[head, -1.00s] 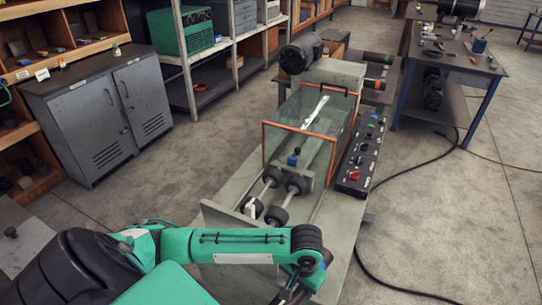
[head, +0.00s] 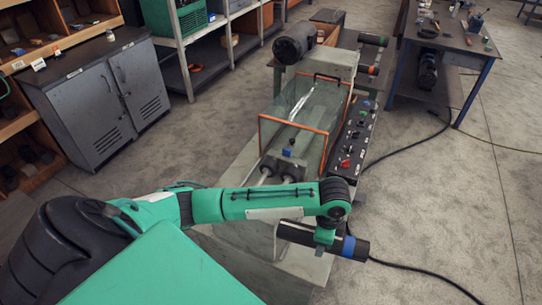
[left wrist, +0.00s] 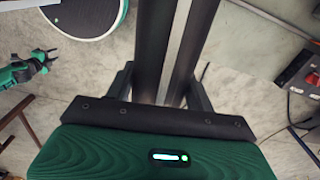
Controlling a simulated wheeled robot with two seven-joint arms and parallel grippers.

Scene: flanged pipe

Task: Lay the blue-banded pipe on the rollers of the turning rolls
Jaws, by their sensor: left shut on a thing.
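The blue-banded pipe (head: 299,234), dark with a blue band near its right end, is held crosswise in front of the turning rolls (head: 240,160). In the left wrist view the pipe (left wrist: 150,45) runs between the fingers. My left gripper (head: 325,238) is shut on it close to the band. The dark rollers (head: 289,177) lie beyond my left arm, which hides part of them. The pipe is apart from the visible rollers. My right gripper (left wrist: 48,61) shows small at the left of the left wrist view; its fingers look spread and empty.
A clear guard with an orange frame (head: 293,124) stands over the far part of the machine. A control panel (head: 352,140) runs along its right side, with a black cable on the floor. A grey cabinet (head: 100,95) stands left.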

